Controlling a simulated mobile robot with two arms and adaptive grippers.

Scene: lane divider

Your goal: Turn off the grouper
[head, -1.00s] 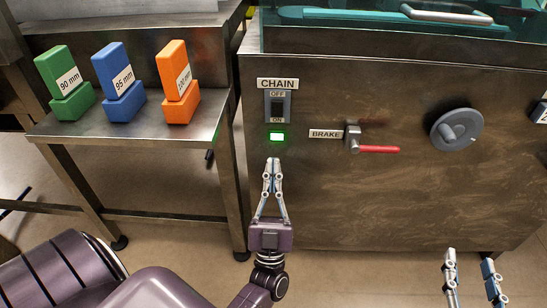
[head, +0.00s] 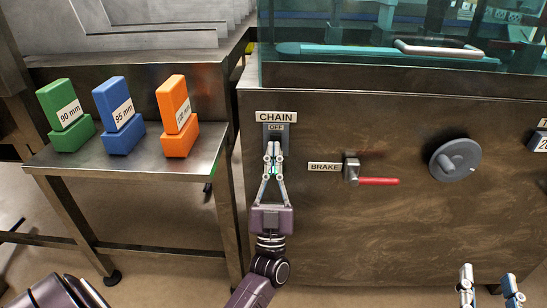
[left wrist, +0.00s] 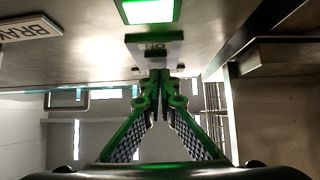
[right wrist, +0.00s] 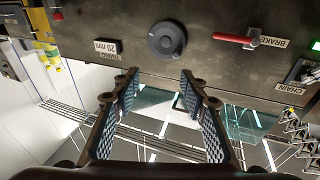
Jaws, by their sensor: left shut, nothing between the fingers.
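The grouper's front panel (head: 340,230) carries a switch plate under a CHAIN label (head: 276,117). The OFF mark (head: 276,127) shows above my left gripper (head: 273,146), which covers the rocker and most of the green lamp. In the left wrist view the ON mark (left wrist: 155,47) and the lit green lamp (left wrist: 148,10) show, with the shut, empty fingertips (left wrist: 158,75) close to the switch; I cannot tell whether they touch it. My right gripper (right wrist: 160,82) is open and empty, low at the right of the head view, away from the switch.
Right of the switch are a BRAKE label (head: 325,167), a red-handled lever (head: 378,181) and a grey round knob (head: 455,159). A teal transparent guard (head: 360,70) stands above. On a side table at left are green (head: 72,135), blue (head: 125,138) and orange (head: 179,139) size blocks.

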